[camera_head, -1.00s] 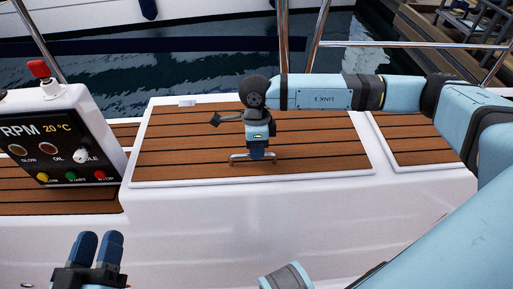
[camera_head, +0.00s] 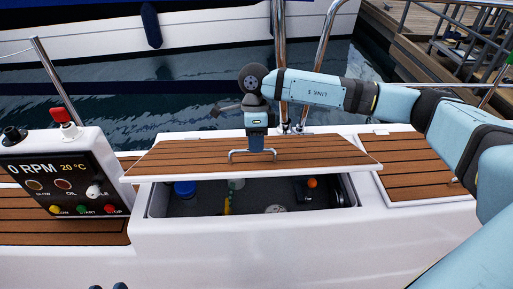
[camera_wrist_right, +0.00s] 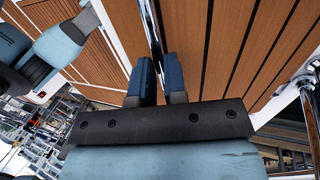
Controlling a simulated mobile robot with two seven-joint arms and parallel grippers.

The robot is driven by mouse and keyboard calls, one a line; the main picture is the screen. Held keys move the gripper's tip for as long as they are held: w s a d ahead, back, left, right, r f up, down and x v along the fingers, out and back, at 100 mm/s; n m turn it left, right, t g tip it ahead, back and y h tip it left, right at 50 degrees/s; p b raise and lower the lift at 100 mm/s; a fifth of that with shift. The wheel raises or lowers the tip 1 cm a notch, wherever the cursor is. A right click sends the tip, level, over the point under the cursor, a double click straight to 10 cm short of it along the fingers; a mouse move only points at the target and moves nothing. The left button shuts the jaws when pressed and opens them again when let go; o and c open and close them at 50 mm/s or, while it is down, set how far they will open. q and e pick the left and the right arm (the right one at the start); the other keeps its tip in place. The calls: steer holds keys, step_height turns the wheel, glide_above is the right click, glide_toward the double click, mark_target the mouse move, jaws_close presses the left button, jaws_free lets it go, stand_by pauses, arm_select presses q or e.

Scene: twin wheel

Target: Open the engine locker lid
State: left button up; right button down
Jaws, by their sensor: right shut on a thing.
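The engine locker lid (camera_head: 200,153) is a teak-slatted panel with a white edge. It is tilted up at its front edge, partly open, and the locker (camera_head: 260,199) shows below it. A metal bar handle (camera_head: 252,151) sits near the lid's front edge. My right gripper (camera_head: 258,148) is shut on this handle from above; its blue fingers also show in the right wrist view (camera_wrist_right: 160,78) against the teak slats. My left gripper (camera_head: 108,286) barely shows at the bottom edge, only its fingertips.
Inside the locker are a blue-capped item (camera_head: 185,188), a yellow item (camera_head: 228,204) and an orange ball-like item (camera_head: 312,183). The control panel (camera_head: 62,185) with a red lever stands at left. Metal rails rise behind the lid, with water beyond.

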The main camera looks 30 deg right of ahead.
steer(key=shift+w+d+f, duration=0.15)
steer(key=shift+w+d, duration=0.05)
steer(key=c, duration=1.6)
jaws_free()
steer(key=o, duration=0.4)
steer(key=shift+w+f, duration=0.15)
steer(key=shift+f, duration=0.05)
steer(key=shift+o, duration=0.2)
steer(key=shift+w+f, duration=0.1)
steer(key=shift+f, duration=0.05)
steer(key=shift+r, duration=0.2)
